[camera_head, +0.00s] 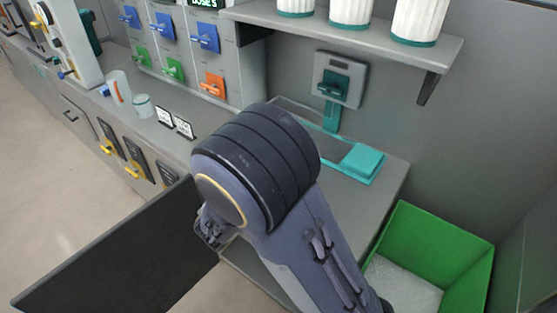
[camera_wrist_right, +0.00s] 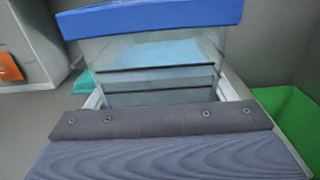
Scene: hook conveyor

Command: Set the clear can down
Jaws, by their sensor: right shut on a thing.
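The clear can (camera_wrist_right: 160,47) has see-through walls and a blue top edge. It fills the upper middle of the right wrist view, just beyond the dark body of my right gripper (camera_wrist_right: 160,122), which is shut on it. In the head view my right arm covers the can, and only a small part of the right gripper (camera_head: 208,230) shows beside the wrist. Its fingertips are hidden, and I cannot see what lies directly under the can. My left gripper is not in view.
A grey counter (camera_head: 378,198) surrounds the arm, with a teal pad (camera_head: 360,162) near the wall. A green bin (camera_head: 462,232) stands right. A dark panel (camera_head: 120,255) sticks out lower left. A clear cup (camera_head: 118,86) and small jar (camera_head: 142,106) stand farther left. A shelf (camera_head: 350,37) hangs above.

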